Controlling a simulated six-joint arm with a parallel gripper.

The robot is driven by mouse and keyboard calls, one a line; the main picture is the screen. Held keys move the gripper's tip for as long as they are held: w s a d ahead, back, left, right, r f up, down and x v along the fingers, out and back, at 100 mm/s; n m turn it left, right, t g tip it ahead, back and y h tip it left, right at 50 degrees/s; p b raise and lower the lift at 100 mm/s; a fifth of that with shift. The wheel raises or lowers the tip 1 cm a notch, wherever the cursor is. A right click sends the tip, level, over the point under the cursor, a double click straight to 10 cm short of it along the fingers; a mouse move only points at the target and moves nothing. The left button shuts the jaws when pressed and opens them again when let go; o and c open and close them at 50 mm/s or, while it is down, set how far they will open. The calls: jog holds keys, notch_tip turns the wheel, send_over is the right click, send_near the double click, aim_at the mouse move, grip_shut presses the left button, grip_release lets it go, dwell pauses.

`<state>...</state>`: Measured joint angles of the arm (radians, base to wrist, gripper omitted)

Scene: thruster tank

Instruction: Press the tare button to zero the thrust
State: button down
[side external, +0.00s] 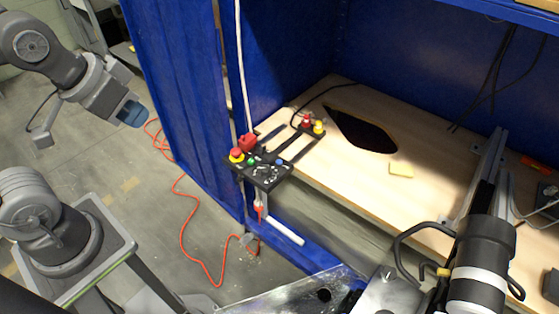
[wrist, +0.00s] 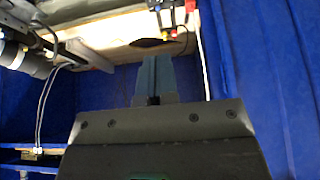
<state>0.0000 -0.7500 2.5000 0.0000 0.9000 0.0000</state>
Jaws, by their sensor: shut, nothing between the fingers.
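A small black control panel (side external: 262,178) is fixed at the front edge of the wooden bench, beside the blue wall. It carries a red mushroom button on a yellow base (side external: 236,155), a green button (side external: 250,161), a blue button (side external: 279,162) and other small controls. No label is readable, so I cannot tell which is the tare button. My gripper (side external: 134,113) is in the air left of the panel, well apart from it. In the wrist view its fingers (wrist: 157,62) are together and empty. Part of the panel (wrist: 170,6) shows there, cut off at the top edge.
A second small box with red and yellow buttons (side external: 312,126) sits farther back on the wooden bench (side external: 440,178), near a dark opening (side external: 360,131). A blue wall panel (side external: 185,90) stands between my gripper and the bench. A black cylinder (side external: 482,258) is at lower right.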

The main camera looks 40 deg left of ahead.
jog(key=m+t+h, duration=0.3)
jog(key=m+h, duration=0.1)
jog(key=m, duration=1)
send_over(279, 163)
notch_tip(279, 163, down, 23)
jog(key=shift+f, duration=4.35)
jog(key=shift+f, duration=0.2)
